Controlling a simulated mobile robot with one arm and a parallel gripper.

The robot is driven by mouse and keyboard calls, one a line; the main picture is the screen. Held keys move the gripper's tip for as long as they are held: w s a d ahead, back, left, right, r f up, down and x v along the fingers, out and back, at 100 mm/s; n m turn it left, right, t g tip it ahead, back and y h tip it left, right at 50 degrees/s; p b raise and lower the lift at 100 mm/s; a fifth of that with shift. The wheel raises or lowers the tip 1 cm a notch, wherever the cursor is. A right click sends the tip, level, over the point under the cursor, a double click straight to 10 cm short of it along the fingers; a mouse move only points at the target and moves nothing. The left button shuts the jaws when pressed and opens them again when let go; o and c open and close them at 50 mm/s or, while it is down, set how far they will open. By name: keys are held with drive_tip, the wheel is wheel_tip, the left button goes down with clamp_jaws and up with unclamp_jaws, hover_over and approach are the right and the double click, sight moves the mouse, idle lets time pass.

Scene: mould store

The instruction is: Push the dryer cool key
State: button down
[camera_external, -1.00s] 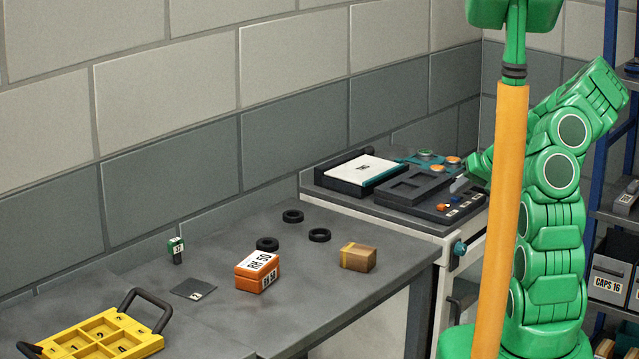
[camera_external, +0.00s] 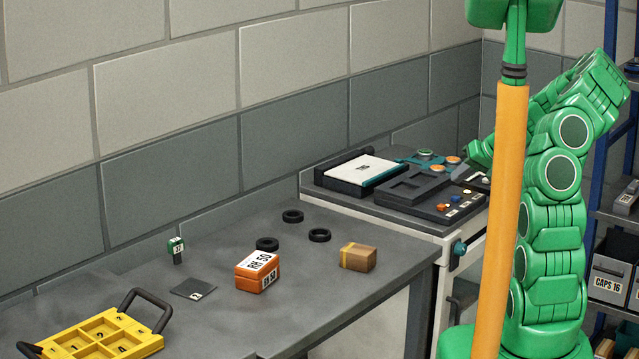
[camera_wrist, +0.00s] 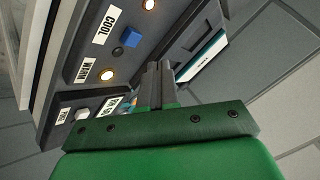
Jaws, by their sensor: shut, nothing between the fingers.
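The dryer cool key appears to be the blue square key (camera_wrist: 130,38) beside the COOL label (camera_wrist: 105,25) in the wrist view. It also shows as a small blue spot (camera_external: 454,198) on the dark panel in the external view. My gripper (camera_wrist: 153,67) is shut and empty, with its fingertips over the panel, apart from the blue key. A round lit orange spot (camera_wrist: 106,74) lies near the WARM label (camera_wrist: 84,70). I cannot tell whether the blue key is pressed in.
The dark dryer panel (camera_external: 425,207) sits on a grey unit beside the bench (camera_external: 340,290). A white key (camera_wrist: 83,114) is lower on the panel. A white-topped device (camera_external: 366,169) stands behind left. An orange box (camera_external: 257,271) and black rings (camera_external: 319,235) lie on the bench.

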sight(456, 202)
drive_tip(key=shift+r, duration=2.15)
